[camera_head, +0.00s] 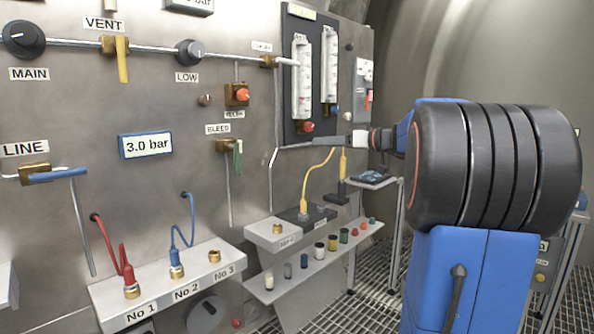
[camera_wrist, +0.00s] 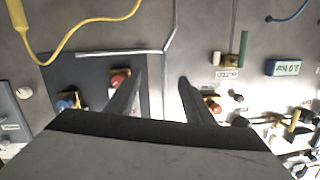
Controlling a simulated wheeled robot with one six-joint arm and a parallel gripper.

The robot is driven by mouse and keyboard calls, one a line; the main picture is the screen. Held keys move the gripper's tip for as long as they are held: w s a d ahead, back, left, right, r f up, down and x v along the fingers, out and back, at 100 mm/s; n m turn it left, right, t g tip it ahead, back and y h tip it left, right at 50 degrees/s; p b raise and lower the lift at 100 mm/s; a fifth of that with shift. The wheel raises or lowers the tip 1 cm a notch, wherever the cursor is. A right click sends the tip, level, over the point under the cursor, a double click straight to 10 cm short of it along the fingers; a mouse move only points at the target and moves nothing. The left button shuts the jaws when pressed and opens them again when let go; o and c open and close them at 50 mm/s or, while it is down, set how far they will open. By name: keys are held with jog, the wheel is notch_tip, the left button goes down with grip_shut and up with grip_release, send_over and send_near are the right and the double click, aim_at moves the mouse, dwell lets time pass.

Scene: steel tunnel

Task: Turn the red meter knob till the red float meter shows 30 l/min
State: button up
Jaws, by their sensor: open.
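The red meter knob (camera_head: 309,127) sits at the foot of the red float meter (camera_head: 302,80), a clear upright tube on a dark panel. Its scale and float are too small to read. My gripper (camera_head: 330,141) is just below and right of the knob in the head view. In the wrist view, which looks upside down, my gripper (camera_wrist: 161,78) is open and empty, fingers spread. The red knob (camera_wrist: 119,80) shows just left of the left finger, outside the gap; whether they touch I cannot tell.
A second meter (camera_head: 330,65) with a blue knob (camera_wrist: 67,103) stands beside the red one. A brass valve with an orange-red knob (camera_head: 241,94) is nearby, as is a grey pipe (camera_head: 271,180). A yellow hose (camera_head: 319,172) hangs below my gripper.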

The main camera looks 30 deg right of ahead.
jog(key=s+a+f+n+g, duration=0.1)
jog(key=s+a+f, duration=0.1)
jog(key=a, duration=0.5)
jog(key=s+a+f+n+g, duration=0.1)
jog(key=s+a+f+g, duration=0.1)
jog(key=a+f, duration=0.2)
jog(key=shift+s+a+n+y, duration=0.15)
jog(key=shift+a+n+y, duration=0.2)
jog(key=shift+a, duration=1.2)
jog(key=m+t+h, duration=0.2)
jog(key=m+t, duration=0.1)
jog(key=t, duration=0.2)
send_near(311, 127)
jog(key=x, duration=0.8)
jog(key=shift+c, duration=0.6)
jog(key=c, duration=0.9)
